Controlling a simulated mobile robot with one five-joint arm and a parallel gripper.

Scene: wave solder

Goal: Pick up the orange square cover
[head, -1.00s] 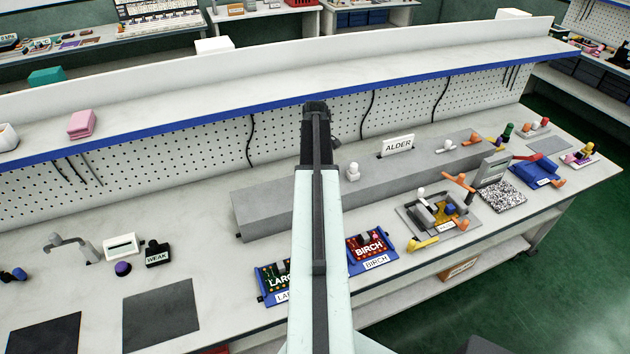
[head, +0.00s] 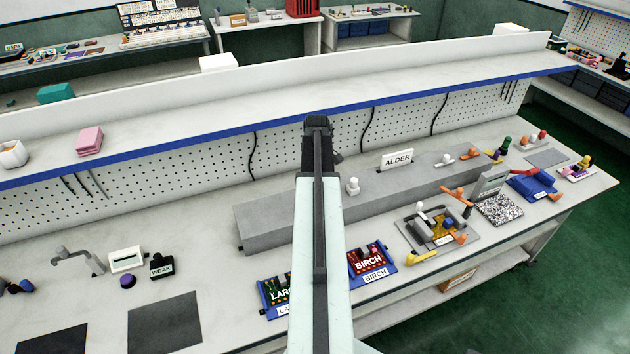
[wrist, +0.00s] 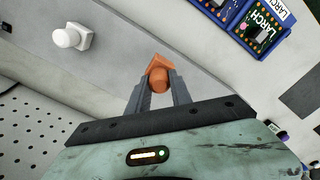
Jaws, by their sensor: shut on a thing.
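In the wrist view an orange piece with a square top and a rounded knob (wrist: 158,72) sits between my fingertips; I take it for the orange square cover. My gripper (wrist: 160,88) is shut on it, with a dark finger on each side. The piece is over the long grey block, and I cannot tell whether it touches it. In the head view my arm hides the gripper's fingertips and the held piece.
A white knobbed piece (wrist: 68,38) stands on the grey block (head: 270,222). The shelf's blue edge (head: 200,127) runs behind my arm.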

